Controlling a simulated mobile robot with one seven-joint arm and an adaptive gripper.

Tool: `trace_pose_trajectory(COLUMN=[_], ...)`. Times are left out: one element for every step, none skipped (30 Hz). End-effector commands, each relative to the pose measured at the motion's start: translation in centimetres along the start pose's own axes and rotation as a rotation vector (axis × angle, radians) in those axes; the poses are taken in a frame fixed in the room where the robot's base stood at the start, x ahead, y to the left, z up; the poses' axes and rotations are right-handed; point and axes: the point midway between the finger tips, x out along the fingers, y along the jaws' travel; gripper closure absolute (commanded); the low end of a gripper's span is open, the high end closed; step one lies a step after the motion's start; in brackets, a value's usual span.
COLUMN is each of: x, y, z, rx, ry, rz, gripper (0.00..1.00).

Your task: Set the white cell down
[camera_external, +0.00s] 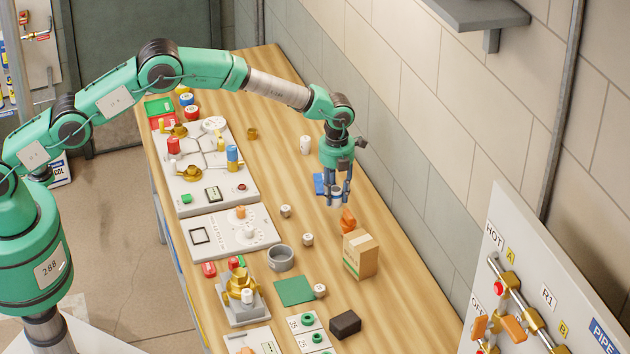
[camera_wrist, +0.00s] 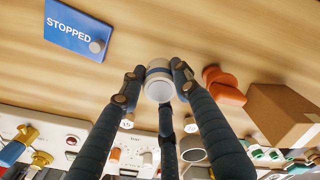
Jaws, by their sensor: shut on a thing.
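My gripper (camera_external: 337,186) is shut on a white cell (camera_external: 336,196) with a grey-blue band, over the far right side of the wooden table (camera_external: 270,120). In the wrist view the cell (camera_wrist: 158,90) sits between the fingertips (camera_wrist: 158,74), with its round white end facing the camera. I cannot tell exactly how high it is above the wood. A blue card marked STOPPED (camera_wrist: 78,30) lies flat beside the gripper; it is partly hidden behind the fingers in the external view (camera_external: 320,184).
An orange object (camera_external: 347,219) and a cardboard box (camera_external: 361,254) stand close in front of the gripper. Small white cylinders (camera_external: 286,211) and a grey ring-shaped cup (camera_external: 280,258) are nearby. White panels with fittings (camera_external: 210,165) line the left side.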

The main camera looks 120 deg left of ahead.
Motion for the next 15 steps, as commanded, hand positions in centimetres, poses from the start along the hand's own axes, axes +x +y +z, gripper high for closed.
trace_pose_trajectory(x=[0.0, 0.1, 0.3, 0.5, 0.7, 1.1, 1.4, 1.7, 2.1, 2.4, 2.7, 2.9, 3.1, 3.3, 3.4], y=[0.0, 0.0, 0.0, 0.0, 0.0, 0.0, 0.1, 0.1, 0.1, 0.1, 0.1, 0.0, 0.0, 0.0, 0.0], z=[0.0, 0.0, 0.0, 0.0, 0.0, 0.0, 0.0, 0.0, 0.0, 0.0, 0.0, 0.0, 0.0, 0.0, 0.0], rx=[0.000, 0.000, 0.000, 0.000, 0.000, 0.000, 0.000, 0.000, 0.000, 0.000, 0.000, 0.000, 0.000, 0.000, 0.000], ry=[0.000, 0.000, 0.000, 0.000, 0.000, 0.000, 0.001, 0.001, 0.001, 0.001, 0.001, 0.000, 0.000, 0.000, 0.000], rz=[0.000, 0.000, 0.000, 0.001, 0.001, 0.001, 0.001, 0.001, 0.002, 0.002, 0.001, 0.000, 0.000, -0.001, -0.001], gripper=[0.95, 0.95, 0.95, 0.95, 0.95, 0.95, 0.95, 0.95, 0.95, 0.95, 0.95, 0.95, 0.95, 0.95, 0.95])
